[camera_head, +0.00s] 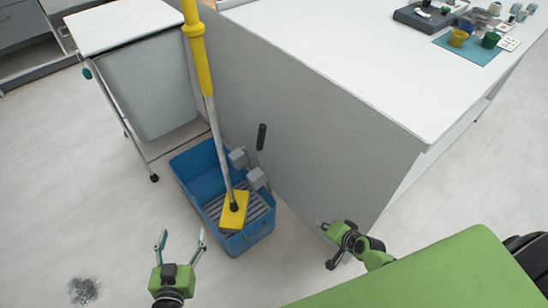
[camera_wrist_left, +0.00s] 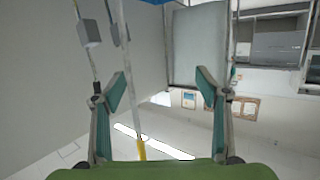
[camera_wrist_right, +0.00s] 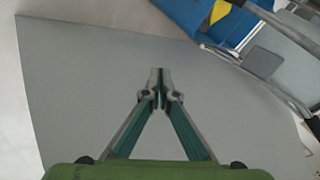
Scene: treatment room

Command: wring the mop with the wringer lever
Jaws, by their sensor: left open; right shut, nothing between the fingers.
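The mop stands in the blue bucket (camera_head: 191,179), its yellow head (camera_head: 234,211) on the grey slatted wringer (camera_head: 256,203) and its handle (camera_head: 198,50) rising up and slightly left. The wringer lever (camera_head: 261,139), a metal rod with a black grip, stands upright at the bucket's right side near the counter panel. My left gripper (camera_head: 181,241) is open and empty, in front of the bucket and to its lower left. My right gripper (camera_head: 325,246) is shut and empty, to the right of the bucket by the panel's lower corner. The right wrist view shows its fingertips (camera_wrist_right: 160,75) together.
A white-topped cart with a grey bin (camera_head: 150,85) stands behind the bucket at left. A white counter (camera_head: 340,60) with a grey side panel (camera_head: 310,125) borders the bucket at right. A dark speckled patch (camera_head: 84,290) lies on the open floor at lower left.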

